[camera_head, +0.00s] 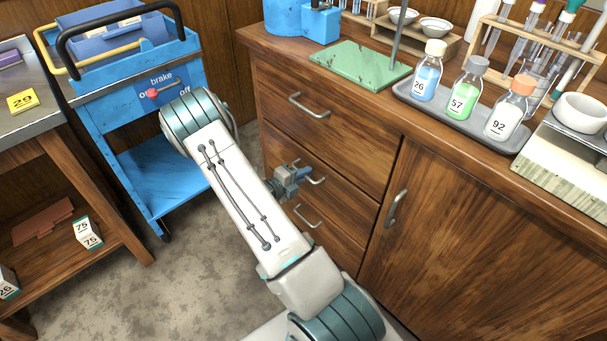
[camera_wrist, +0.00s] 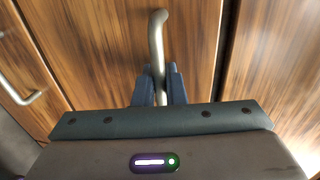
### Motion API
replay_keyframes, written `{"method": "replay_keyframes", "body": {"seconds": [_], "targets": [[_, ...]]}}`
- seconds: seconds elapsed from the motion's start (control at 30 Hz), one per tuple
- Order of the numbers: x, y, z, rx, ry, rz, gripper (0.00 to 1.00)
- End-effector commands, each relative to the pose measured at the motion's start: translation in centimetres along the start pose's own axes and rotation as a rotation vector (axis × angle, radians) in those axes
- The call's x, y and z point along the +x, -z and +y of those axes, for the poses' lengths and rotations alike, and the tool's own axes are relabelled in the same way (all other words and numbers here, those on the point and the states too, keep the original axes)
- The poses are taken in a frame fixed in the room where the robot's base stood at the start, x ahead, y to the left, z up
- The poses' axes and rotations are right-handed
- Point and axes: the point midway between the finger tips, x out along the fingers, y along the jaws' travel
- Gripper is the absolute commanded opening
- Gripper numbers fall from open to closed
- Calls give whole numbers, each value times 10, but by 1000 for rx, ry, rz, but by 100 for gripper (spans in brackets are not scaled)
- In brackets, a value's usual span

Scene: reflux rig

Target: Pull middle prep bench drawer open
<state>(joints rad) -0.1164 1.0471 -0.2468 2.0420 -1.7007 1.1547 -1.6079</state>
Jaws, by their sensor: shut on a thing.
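The wooden prep bench (camera_head: 262,40) has a stack of three drawers on its left side. The middle drawer (camera_head: 345,193) looks flush or nearly flush with the drawers around it; a small gap would be hard to see. My gripper (camera_head: 303,175) is at the middle drawer's metal handle (camera_head: 318,181). In the wrist view my gripper's two blue-grey fingers (camera_wrist: 159,88) are shut on this handle (camera_wrist: 156,40), one finger on each side of the bar. Part of the handle is hidden between the fingers.
The top drawer handle (camera_head: 308,107) is above and the bottom drawer handle (camera_head: 307,217) just below my gripper. A cabinet door handle (camera_head: 395,208) is to the right. A blue cart (camera_head: 180,185) stands at the left. The floor (camera_head: 200,270) between is clear.

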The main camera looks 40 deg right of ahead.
Motion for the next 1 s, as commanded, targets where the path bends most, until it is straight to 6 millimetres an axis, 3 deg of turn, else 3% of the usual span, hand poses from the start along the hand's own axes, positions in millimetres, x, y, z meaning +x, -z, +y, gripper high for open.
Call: {"method": "replay_keyframes", "body": {"seconds": [0.17, 0.37, 1.0], "targets": [[-16, 0, 2, -1, -1, -2, 0], [-55, -1, 8, -3, -2, -5, 0], [-220, 0, 44, -1, -2, -3, 0]]}}
